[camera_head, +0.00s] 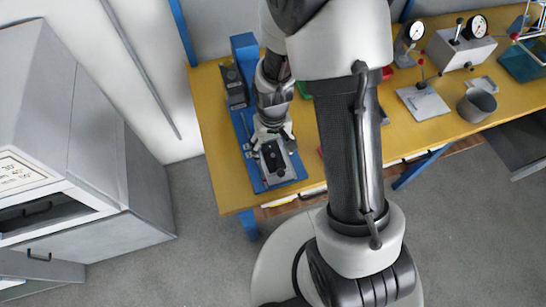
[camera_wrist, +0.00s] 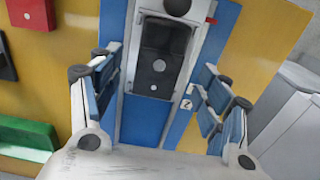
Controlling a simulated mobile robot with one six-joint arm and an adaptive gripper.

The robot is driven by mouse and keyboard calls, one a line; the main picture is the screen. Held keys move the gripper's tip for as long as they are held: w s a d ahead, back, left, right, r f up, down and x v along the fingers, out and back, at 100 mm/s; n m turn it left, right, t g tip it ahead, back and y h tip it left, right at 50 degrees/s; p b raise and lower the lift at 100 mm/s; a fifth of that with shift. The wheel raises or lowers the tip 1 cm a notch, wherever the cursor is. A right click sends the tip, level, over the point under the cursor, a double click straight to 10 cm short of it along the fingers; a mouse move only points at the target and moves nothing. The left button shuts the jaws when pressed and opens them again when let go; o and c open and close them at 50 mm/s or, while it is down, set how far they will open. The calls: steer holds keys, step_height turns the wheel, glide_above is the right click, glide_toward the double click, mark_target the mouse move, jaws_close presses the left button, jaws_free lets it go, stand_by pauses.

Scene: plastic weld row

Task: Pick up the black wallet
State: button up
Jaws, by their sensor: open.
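My gripper (camera_head: 272,138) points down over a blue-based bench machine at the left end of the yellow table. In the wrist view its two fingers stand wide apart, and my gripper (camera_wrist: 157,75) is open with nothing between its pads. Below and between the fingers lies a dark, flat, oblong piece (camera_wrist: 157,62) with a small round light spot, set on a light grey plate. It also shows as a small black piece (camera_head: 271,157) in the head view. It may be the black wallet, but I cannot tell it surely from a machine part.
The blue machine base (camera_wrist: 136,122) surrounds the grey plate. A green bin (camera_wrist: 25,137) and a red box (camera_wrist: 30,12) lie left in the wrist view. Dial gauges (camera_head: 415,31), a grey cup (camera_head: 477,106) and a lever press (camera_head: 422,102) stand further right. A grey cabinet (camera_head: 95,150) is at left.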

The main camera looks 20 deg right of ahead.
mark_target(273, 157)
step_height(273, 157, down, 3)
steer(key=shift+r+b, duration=0.1)
steer(key=shift+b, duration=0.25)
steer(key=c, duration=1.2)
steer(key=shift+r, duration=0.15)
